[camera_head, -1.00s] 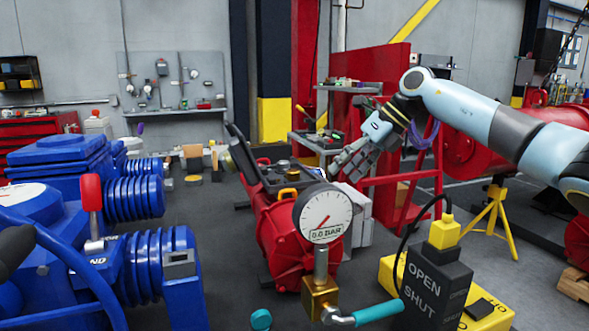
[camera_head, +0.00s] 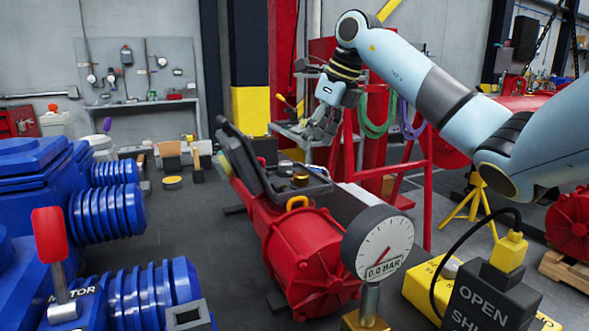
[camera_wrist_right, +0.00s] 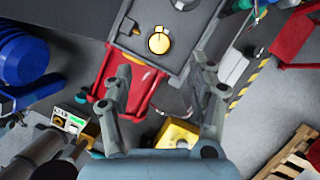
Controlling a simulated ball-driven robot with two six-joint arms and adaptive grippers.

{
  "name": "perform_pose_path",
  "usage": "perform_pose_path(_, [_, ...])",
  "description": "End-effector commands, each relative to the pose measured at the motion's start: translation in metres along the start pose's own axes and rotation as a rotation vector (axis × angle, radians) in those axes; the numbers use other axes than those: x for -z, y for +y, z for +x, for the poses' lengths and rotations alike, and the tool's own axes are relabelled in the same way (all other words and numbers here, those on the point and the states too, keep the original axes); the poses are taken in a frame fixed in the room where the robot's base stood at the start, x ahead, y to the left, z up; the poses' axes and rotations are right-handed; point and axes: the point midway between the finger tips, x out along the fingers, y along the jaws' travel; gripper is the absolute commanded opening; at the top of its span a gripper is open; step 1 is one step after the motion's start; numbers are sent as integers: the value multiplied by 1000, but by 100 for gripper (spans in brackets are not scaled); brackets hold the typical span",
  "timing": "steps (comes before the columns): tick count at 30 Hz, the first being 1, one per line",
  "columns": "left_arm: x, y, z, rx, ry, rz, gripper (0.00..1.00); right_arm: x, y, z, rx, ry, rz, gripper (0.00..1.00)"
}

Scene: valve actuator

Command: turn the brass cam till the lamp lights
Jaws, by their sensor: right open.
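The brass cam (camera_head: 300,179) sits in the open grey housing (camera_head: 322,190) on top of the red actuator (camera_head: 305,262). It also shows in the right wrist view (camera_wrist_right: 159,42) as a round brass piece on the housing's grey plate. My right gripper (camera_head: 318,132) is above and behind the housing, fingers pointing down, open and empty. In the wrist view its fingers (camera_wrist_right: 161,80) are spread, with the cam beyond and between them, apart from both. A pale round fitting (camera_wrist_right: 185,4) is cut by the top edge; I cannot tell whether it is the lamp. My left gripper is out of view.
The housing's raised dark lid (camera_head: 243,158) stands on its left. A pressure gauge (camera_head: 378,247) reading 0.0 BAR stands in front. A black OPEN/SHUT box (camera_head: 488,300) with a cable is at the right front. Blue machinery (camera_head: 45,190) fills the left.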

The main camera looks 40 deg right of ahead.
Motion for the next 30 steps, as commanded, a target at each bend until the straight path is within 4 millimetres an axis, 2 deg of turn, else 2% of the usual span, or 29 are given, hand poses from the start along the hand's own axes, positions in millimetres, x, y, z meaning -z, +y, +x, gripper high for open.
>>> perform_pose_path(3, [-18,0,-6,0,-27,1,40,1,1,22,-5,4,1,58])
perform_pose_path(8, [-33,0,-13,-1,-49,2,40,0,2,54,-6,3,3,58])
perform_pose_path(11, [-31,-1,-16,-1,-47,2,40,1,2,72,-5,4,2,58])
perform_pose_path(15, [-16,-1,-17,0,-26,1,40,1,1,88,-3,2,2,58])
perform_pose_path(20, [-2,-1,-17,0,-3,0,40,1,1,96,-1,2,0,58])
perform_pose_path(26, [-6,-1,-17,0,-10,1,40,1,0,96,-1,2,0,58])
perform_pose_path(30, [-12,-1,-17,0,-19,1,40,1,0,96,-1,2,0,42])
